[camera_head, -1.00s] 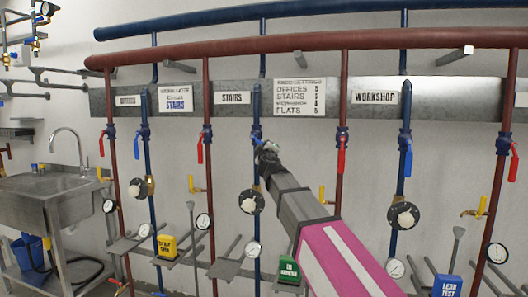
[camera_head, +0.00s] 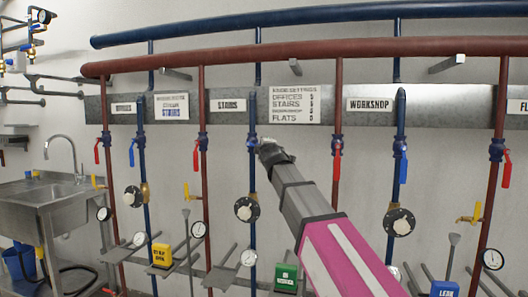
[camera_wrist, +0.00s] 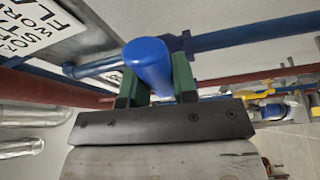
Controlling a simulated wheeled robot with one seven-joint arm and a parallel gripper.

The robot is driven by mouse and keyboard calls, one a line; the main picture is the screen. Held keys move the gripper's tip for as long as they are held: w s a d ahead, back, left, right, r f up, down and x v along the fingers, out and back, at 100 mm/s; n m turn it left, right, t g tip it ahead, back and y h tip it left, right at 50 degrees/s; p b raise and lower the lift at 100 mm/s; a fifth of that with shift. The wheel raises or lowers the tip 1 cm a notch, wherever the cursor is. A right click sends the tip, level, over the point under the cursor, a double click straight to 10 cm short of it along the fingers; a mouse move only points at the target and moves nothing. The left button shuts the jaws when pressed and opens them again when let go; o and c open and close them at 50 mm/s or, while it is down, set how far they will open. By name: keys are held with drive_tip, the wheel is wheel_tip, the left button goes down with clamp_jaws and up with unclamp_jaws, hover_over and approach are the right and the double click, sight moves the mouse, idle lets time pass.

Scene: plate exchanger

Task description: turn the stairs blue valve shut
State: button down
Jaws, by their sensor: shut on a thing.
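The STAIRS sign (camera_head: 228,105) is on the metal strip. The stairs blue valve (camera_head: 252,141) sits on the blue pipe just right of that sign. My gripper (camera_head: 270,147) is at this valve, coming from the lower right and hiding its handle in the head view. In the wrist view the blue handle (camera_wrist: 148,66) stands between the two green fingers of my gripper (camera_wrist: 156,82), which are shut on it. Its rounded end points toward the wrist camera. I cannot tell the handle's exact angle to the pipe.
A red handle (camera_head: 337,160) hangs to the right, and another red handle (camera_head: 195,156) to the left. The workshop blue handle (camera_head: 403,168) hangs farther right. Below the stairs valve is a black-and-white dial (camera_head: 247,209). A steel sink (camera_head: 50,192) stands at the far left.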

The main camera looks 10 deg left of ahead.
drive_tip(key=shift+r+n, duration=0.55)
drive_tip(key=shift+n, duration=0.15)
drive_tip(key=c, duration=0.9)
unclamp_jaws()
drive_tip(key=v, duration=1)
drive_tip(key=shift+s+r, duration=0.3)
drive_tip(key=shift+s, duration=0.05)
